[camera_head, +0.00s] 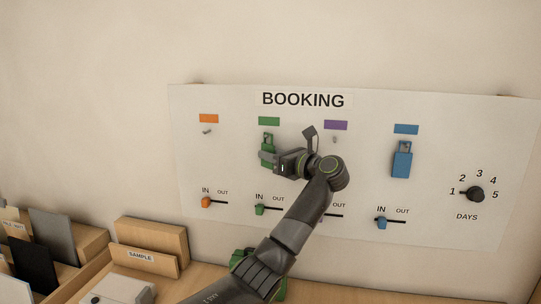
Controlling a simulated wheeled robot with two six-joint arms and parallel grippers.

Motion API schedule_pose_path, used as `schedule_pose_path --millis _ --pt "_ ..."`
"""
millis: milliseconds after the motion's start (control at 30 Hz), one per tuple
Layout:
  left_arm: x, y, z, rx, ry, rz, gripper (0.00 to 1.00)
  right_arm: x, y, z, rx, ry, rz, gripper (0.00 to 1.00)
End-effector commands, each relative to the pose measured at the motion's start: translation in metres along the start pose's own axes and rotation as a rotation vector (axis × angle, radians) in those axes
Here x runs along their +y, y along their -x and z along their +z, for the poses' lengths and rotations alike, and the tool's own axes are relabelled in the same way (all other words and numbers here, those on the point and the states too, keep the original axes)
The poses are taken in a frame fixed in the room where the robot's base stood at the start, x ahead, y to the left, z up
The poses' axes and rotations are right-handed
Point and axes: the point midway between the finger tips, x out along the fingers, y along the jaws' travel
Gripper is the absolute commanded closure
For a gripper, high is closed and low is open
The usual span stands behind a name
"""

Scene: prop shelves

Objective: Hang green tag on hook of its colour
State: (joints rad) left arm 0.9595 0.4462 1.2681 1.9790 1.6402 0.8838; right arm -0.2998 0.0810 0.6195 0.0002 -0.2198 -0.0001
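The green tag (268,144) is at the board, just below the green label (269,121). Its top loop is near where a hook would be, but the hook itself is hidden, so I cannot tell whether the loop is around it.
A blue tag (402,162) hangs below the blue label (406,129). The orange hook (207,131) and purple hook (335,140) are bare. Sliders and a days dial (475,194) stick out from the board (435,225).

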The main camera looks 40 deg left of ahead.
Motion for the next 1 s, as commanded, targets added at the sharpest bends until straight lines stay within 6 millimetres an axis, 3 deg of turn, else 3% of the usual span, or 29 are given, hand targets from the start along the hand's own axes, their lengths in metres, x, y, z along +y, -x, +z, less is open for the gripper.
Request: schedule_pose_path --millis 233,367,800,1000 --pt "-0.002 0.001 0.005 -0.006 0.007 -0.010 0.67 -0.001 0.001 0.000 0.000 0.000 -0.001 0.20" --pt "-0.002 0.012 0.004 -0.004 0.007 -0.013 0.67 -0.001 0.001 0.000 0.000 0.000 -0.001 0.20" --pt "0.003 0.098 0.002 0.002 0.005 -0.006 0.67 -0.001 0.000 0.000 0.000 0.000 -0.001 0.20" --pt "0.004 0.117 0.002 0.001 0.004 -0.001 0.67 -0.001 0.000 0.000 0.000 0.000 -0.001 0.20"
